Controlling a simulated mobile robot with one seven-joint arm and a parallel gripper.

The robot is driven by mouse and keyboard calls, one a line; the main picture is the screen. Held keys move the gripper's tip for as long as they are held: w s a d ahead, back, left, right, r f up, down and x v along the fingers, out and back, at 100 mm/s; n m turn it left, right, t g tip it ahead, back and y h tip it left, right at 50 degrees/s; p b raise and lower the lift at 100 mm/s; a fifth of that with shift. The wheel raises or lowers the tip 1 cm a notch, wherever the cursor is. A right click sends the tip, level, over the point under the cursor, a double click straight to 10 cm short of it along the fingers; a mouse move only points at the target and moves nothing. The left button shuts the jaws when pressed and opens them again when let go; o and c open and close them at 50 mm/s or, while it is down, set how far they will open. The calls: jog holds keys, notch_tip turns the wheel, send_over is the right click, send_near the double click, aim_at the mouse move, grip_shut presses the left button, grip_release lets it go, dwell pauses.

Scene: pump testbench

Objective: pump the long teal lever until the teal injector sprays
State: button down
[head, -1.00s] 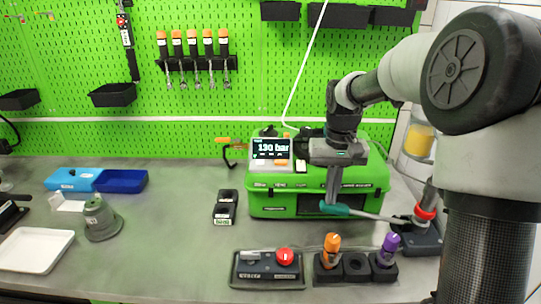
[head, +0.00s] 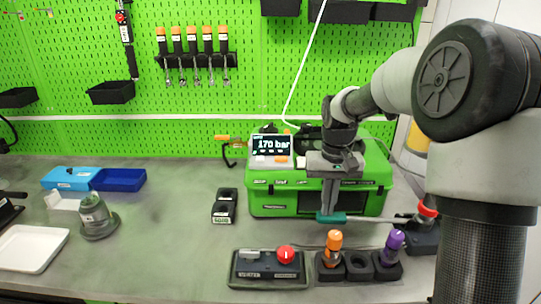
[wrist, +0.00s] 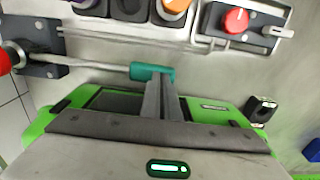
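The long lever has a teal handle (head: 330,218) and a grey rod running right to a dark pump base (head: 420,238) with a red part. In the head view the lever lies about level. My gripper (head: 332,210) points down with its fingers together, its tips at the teal handle. In the wrist view the fingertips (wrist: 163,84) touch or nearly touch the teal handle (wrist: 152,72); the handle does not show between them. I cannot make out a teal injector; no spray shows.
A green case (head: 275,200) stands right behind the lever. In front, a black holder (head: 358,268) carries an orange and a purple injector around an empty slot. A box with a red knob (head: 268,270) stands left of it.

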jog(key=shift+f, duration=0.65)
jog(key=shift+r, duration=0.15)
jog(key=r+p, duration=0.1)
jog(key=r, duration=0.1)
jog(key=r+p, duration=0.4)
jog(key=shift+d, duration=0.3)
jog(key=shift+f, duration=0.1)
jog(key=shift+r, duration=0.25)
dwell(0.5)
